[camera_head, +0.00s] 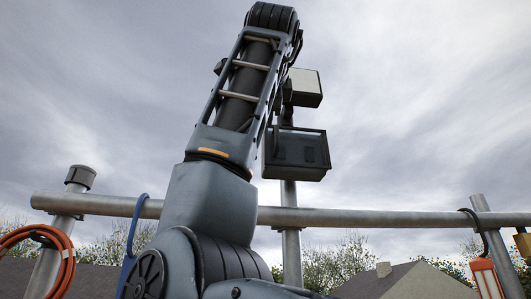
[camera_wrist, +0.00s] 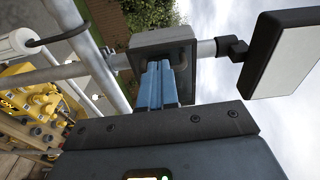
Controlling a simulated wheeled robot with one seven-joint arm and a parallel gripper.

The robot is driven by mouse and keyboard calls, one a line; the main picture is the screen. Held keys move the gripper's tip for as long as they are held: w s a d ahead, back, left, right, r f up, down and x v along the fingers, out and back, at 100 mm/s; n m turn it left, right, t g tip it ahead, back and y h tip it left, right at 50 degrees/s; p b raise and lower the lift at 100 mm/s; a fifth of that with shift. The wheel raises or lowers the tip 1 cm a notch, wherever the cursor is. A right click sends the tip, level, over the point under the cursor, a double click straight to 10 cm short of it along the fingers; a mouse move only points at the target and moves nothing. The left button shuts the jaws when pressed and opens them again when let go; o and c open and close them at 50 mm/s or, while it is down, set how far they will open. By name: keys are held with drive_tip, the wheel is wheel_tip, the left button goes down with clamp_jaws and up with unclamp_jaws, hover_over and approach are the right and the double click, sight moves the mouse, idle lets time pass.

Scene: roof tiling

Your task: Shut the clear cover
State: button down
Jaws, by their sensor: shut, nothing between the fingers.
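A dark box (camera_head: 311,154) is fixed to the upright post above the rail in the head view. A grey-rimmed box (camera_wrist: 146,42) lies just ahead of my fingers in the wrist view, on a metal pole. I cannot make out a clear cover on it, nor whether one stands open or shut. My gripper (camera_wrist: 160,70) shows as two blue fingers side by side, shut and empty. Their tips overlap the box's dark opening or face; I cannot tell whether they touch. In the head view my gripper is hidden behind my raised arm.
A pale panel with a dark frame (camera_wrist: 286,62) sits on the pole right of the box; a similar unit (camera_head: 305,87) shows above the dark box. A horizontal rail (camera_head: 370,217) crosses below. Orange hose (camera_head: 67,262) hangs at left. Yellow equipment (camera_wrist: 40,90) lies at left.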

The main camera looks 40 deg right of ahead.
drive_tip(key=a+b, duration=0.1)
drive_tip(key=a, duration=0.8)
drive_tip(key=shift+s+a+b, duration=0.2)
drive_tip(key=shift+s+b, duration=0.15)
drive_tip(key=shift+b, duration=0.05)
